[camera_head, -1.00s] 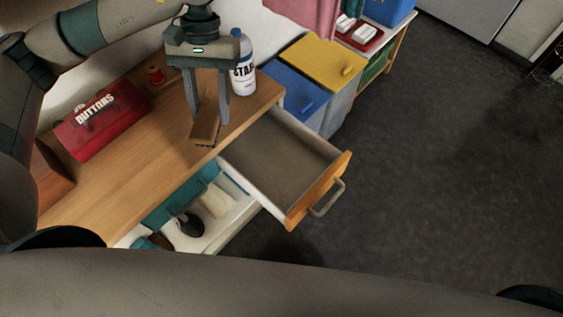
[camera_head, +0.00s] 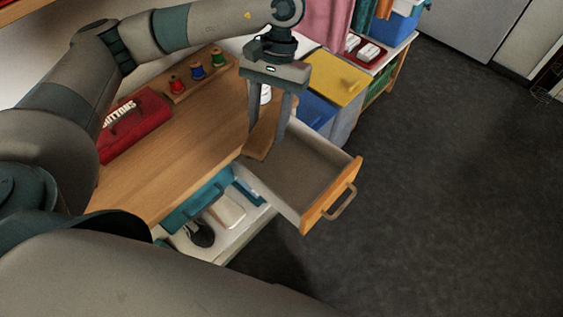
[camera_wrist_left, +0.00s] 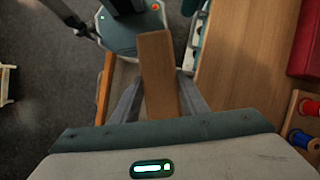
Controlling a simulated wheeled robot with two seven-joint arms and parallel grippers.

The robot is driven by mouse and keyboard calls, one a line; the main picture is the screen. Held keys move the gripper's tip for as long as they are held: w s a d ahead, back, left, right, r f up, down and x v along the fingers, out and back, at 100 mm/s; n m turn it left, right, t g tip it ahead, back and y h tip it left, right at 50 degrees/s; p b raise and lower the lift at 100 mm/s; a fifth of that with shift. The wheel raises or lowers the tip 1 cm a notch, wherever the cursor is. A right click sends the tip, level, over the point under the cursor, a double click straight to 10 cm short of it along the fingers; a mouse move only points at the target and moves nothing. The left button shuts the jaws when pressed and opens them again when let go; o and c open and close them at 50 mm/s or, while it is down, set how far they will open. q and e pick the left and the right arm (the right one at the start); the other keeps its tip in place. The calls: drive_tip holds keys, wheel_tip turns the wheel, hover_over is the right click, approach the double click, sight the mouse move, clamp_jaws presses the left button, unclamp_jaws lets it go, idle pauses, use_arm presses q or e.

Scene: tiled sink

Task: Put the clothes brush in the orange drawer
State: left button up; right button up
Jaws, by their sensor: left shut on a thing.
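The clothes brush (camera_head: 260,141) is a long wooden block. My left gripper (camera_head: 267,122) is shut on it and holds it over the inner end of the open orange drawer, close to the counter's edge. The brush also shows between the fingers in the left wrist view (camera_wrist_left: 157,75); its bristles are hidden there. The orange drawer (camera_head: 331,191) is pulled out, with an orange front, a metal handle and a grey floor that looks empty where visible. My right gripper is not in view.
The wooden counter (camera_head: 165,175) holds a red buttons box (camera_head: 139,129) and a rack of thread spools (camera_head: 197,72). A lower teal drawer (camera_head: 195,203) is open below. Blue and yellow bins (camera_head: 336,76) stand behind. The dark floor at right is clear.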

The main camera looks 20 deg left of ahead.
use_arm(q)
drive_tip(key=shift+d+f, duration=0.1)
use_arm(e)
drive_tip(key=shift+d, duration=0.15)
